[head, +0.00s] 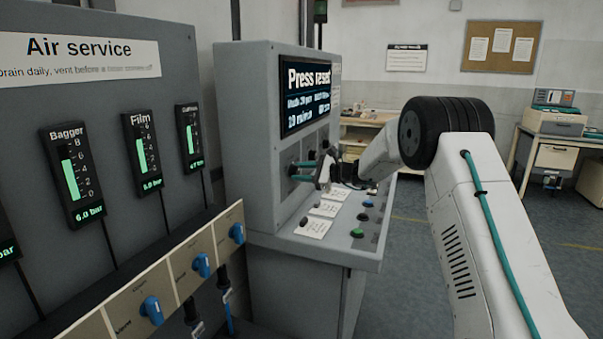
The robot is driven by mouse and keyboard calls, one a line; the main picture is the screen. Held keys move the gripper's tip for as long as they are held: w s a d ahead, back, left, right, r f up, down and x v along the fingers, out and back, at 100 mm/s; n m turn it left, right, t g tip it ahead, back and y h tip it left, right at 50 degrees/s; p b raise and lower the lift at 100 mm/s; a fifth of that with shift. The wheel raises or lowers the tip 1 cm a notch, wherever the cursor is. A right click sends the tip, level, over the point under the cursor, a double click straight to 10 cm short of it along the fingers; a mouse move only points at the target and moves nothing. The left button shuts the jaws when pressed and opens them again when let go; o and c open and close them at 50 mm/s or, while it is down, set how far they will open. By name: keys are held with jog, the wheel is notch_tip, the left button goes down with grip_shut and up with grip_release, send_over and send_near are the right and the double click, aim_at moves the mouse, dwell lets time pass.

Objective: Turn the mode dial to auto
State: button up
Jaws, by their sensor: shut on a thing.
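My gripper (296,171) is at the upright face of the grey console (255,130), with its teal fingers pointing left at that face below the screen. It is shut on a small knob there, which I take to be the mode dial. The fingers mostly hide this dial, so its pointer and setting cannot be read. My arm reaches in from the lower right and bends down to the console.
The console's screen (308,95) reads "Press reset". Its sloping desk holds white cards (314,228) and several buttons, one green (357,233). An air service panel (90,130) with gauges and blue valve knobs (152,310) stands at left. Open floor lies behind my arm.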

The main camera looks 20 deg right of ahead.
jog(key=m, duration=0.5)
jog(key=shift+d+g+y, duration=0.1)
jog(key=shift+g+y, duration=0.2)
jog(key=shift+m, duration=0.3)
jog(key=o, duration=1)
jog(key=v, duration=0.7)
jog(key=shift+s+d, duration=0.1)
jog(key=shift+d, duration=0.25)
